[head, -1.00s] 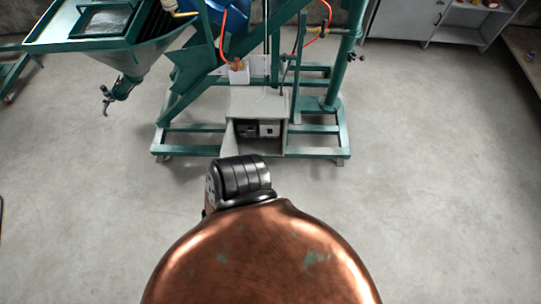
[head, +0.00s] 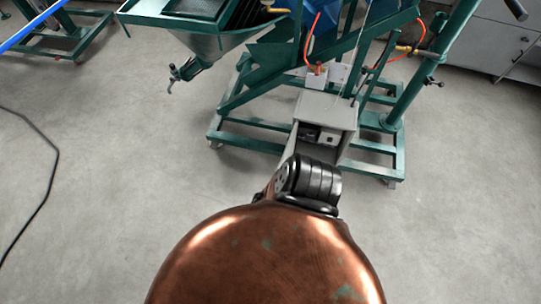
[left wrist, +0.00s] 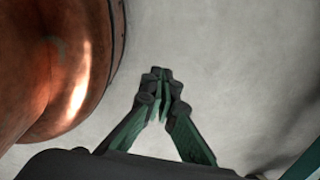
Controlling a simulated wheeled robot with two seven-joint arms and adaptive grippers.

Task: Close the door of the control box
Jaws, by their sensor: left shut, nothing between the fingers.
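The grey control box (head: 326,110) sits low on the green machine frame in the head view. Its front is open, and small dark and pale components show inside. A thin grey panel at its left front edge, apparently the door (head: 290,147), stands swung outward. Its lower end is partly hidden behind my own body. My left gripper (left wrist: 160,76) shows only in the left wrist view, with its green fingers shut together and empty over bare floor. The box and door are not in that view. My right gripper is in neither view.
The green machine frame (head: 245,141) surrounds the box, with a hopper (head: 200,42) and orange hoses above it. Grey cabinets (head: 495,45) stand at the far right. A black cable (head: 47,190) lies on the floor at left. The floor in front of the frame is largely clear.

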